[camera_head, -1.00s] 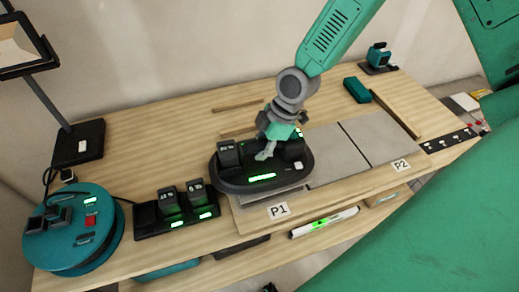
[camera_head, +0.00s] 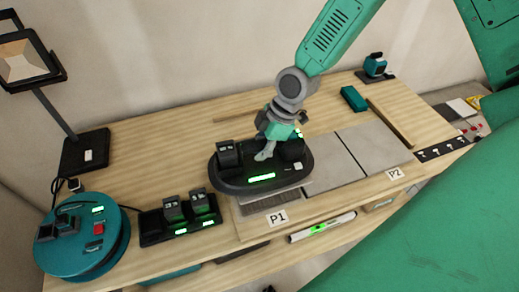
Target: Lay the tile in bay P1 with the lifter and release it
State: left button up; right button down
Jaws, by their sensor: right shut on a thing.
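The lifter (camera_head: 232,182) is a dark oval body with a green lit display, over bay P1 at the bench's front middle. My right gripper (camera_head: 265,152) is shut on its handle from above. A thin light-grey edge, seemingly the tile (camera_head: 294,191), shows under the lifter's front right; the lifter hides most of it. A darker, textured grey strip of bay P1 (camera_head: 268,204) shows in front, behind the P1 label (camera_head: 277,218). Whether the tile touches the bed I cannot tell. Grey tiles (camera_head: 333,160) lie to the right, towards the P2 label. My left gripper is not in view.
Left of the lifter stand a dock with two battery packs (camera_head: 150,228) and a round teal device (camera_head: 98,261). A lamp-like stand (camera_head: 85,152) is at the back left. A teal block (camera_head: 353,98) and a wooden board (camera_head: 397,110) lie back right. A level (camera_head: 322,228) lies below the front edge.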

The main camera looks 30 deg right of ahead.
aim_at(257, 166)
jog(key=shift+w+a, duration=0.1)
jog(key=shift+a, duration=0.05)
jog(key=shift+w+a+f+b, duration=0.15)
jog(key=shift+f+b, duration=0.85)
jog(key=shift+f, duration=0.5)
jog(key=shift+s+a+f+b, duration=0.1)
jog(key=shift+f+b, duration=0.9)
jog(key=shift+f, duration=0.5)
jog(key=shift+f, duration=0.1)
jog(key=shift+f, duration=0.6)
dwell(0.8)
